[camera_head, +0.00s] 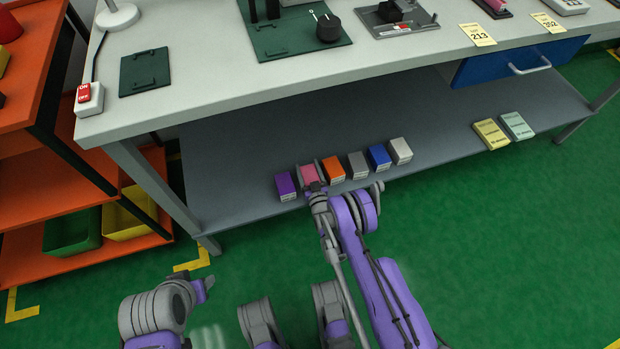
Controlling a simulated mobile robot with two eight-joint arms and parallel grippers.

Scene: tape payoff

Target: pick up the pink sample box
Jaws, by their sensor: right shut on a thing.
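The pink sample box (309,173) sits in a row of boxes along the front edge of the grey lower shelf, between a purple box (286,186) and an orange box (333,168). My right gripper (312,183) is at the pink box and is shut on it. The gripper and wrist hide the lower front of the box, and I cannot tell whether it is clear of the shelf. My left gripper (205,286) is low at the left, apart from the boxes; its finger opening does not show clearly.
Grey, blue (379,157) and white boxes stand to the right in the row. Two labelled pads (491,134) lie farther right on the shelf. The workbench top (200,70) overhangs the shelf. An orange rack (75,262) with bins stands at the left.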

